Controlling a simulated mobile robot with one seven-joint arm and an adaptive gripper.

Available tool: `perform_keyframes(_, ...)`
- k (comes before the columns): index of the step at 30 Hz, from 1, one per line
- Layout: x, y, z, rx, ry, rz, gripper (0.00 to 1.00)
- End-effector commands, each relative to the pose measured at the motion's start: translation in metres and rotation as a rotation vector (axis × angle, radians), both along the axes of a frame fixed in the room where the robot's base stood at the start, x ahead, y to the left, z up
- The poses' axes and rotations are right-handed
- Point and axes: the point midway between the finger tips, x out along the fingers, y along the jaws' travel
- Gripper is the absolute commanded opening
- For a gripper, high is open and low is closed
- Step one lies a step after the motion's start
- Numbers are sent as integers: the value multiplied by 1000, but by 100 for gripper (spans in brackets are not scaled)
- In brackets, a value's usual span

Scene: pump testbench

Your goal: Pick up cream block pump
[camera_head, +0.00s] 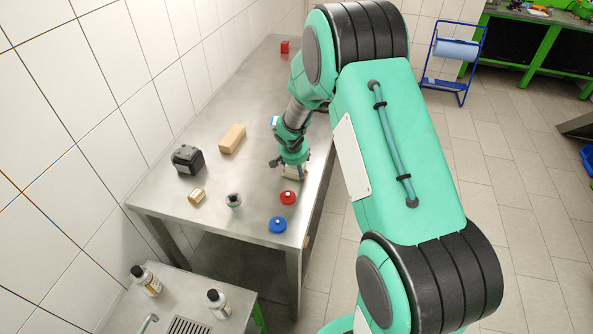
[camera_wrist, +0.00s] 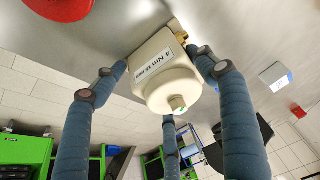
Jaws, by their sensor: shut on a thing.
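The cream block pump (camera_wrist: 163,72) fills the middle of the wrist view. I cannot tell whether the pump touches the table.
A red round part (camera_head: 288,198) and a blue one (camera_head: 278,225) lie close in front of my gripper. A dark pump (camera_head: 187,159), a tan block (camera_head: 232,139), a small box (camera_head: 197,196) and a grey cylinder (camera_head: 234,201) stand left. A red cube (camera_head: 285,46) is far back.

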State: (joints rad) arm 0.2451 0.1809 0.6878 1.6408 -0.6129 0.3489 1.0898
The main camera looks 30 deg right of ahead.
Motion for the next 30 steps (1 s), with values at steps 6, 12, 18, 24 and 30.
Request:
perform_keyframes(6, 0, 0, 1, 1, -1, 0, 14)
perform_keyframes(12, 0, 0, 8, -1, -1, 0, 14)
perform_keyframes(18, 1, 0, 26, -1, -4, 0, 14)
perform_keyframes(24, -8, 3, 37, -1, -1, 0, 13)
perform_keyframes(30, -29, 10, 40, -1, -2, 0, 13)
